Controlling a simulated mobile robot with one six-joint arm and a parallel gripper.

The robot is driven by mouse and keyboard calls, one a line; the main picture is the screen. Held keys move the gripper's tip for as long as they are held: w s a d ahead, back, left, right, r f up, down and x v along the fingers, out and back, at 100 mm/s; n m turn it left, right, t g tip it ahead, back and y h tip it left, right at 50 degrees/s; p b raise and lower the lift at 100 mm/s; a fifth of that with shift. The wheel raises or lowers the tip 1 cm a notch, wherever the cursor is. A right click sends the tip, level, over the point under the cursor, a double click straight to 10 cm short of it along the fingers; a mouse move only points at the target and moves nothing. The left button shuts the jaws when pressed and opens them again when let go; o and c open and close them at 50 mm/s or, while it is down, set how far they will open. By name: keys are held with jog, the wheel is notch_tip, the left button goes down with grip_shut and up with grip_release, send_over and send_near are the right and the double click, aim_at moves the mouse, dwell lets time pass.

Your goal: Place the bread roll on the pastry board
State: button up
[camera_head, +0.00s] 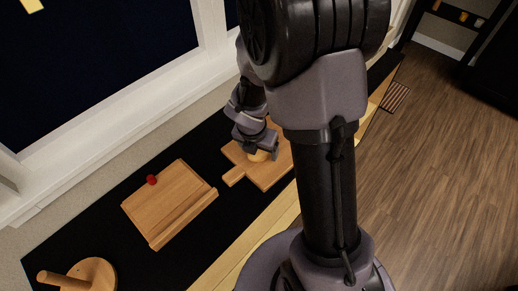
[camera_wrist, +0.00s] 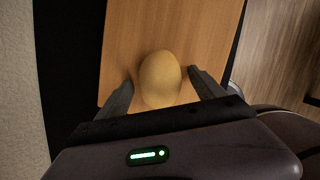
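The bread roll (camera_wrist: 160,76) is a tan, egg-shaped piece lying on a wooden board with a handle (camera_head: 234,175). In the head view the roll (camera_head: 258,156) shows partly below my gripper (camera_head: 262,150). In the wrist view my gripper (camera_wrist: 161,82) is open, with one finger on each side of the roll and a visible gap at both sides. A second wooden board (camera_head: 168,203), with a raised strip along its near edge, lies to the left and looks like the pastry board. Its top is bare.
A small red object (camera_head: 152,180) sits at the far edge of the left board. A round wooden piece with a rod (camera_head: 92,273) is at the lower left. The black counter top (camera_head: 95,225) is clear between these things. A wall and window sill run along the back.

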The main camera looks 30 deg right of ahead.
jog(key=p+v, duration=0.8)
jog(key=v, duration=0.4)
notch_tip(320, 180, up, 10)
jog(key=m+t, duration=0.1)
jog(key=m, duration=1.1)
send_over(255, 158)
jog(key=s+a, duration=0.3)
jog(key=s, duration=0.1)
jog(key=s+a+r+m+t+y, duration=0.2)
jog(key=s+a+r+m+y, duration=0.2)
jog(key=m, duration=1.4)
jog(key=s+a+r, duration=0.3)
jog(key=s+r, duration=0.2)
jog(key=s, duration=0.1)
jog(key=shift+a+r+t, duration=0.2)
jog(key=shift+a+t, duration=0.05)
jog(key=shift+t, duration=0.15)
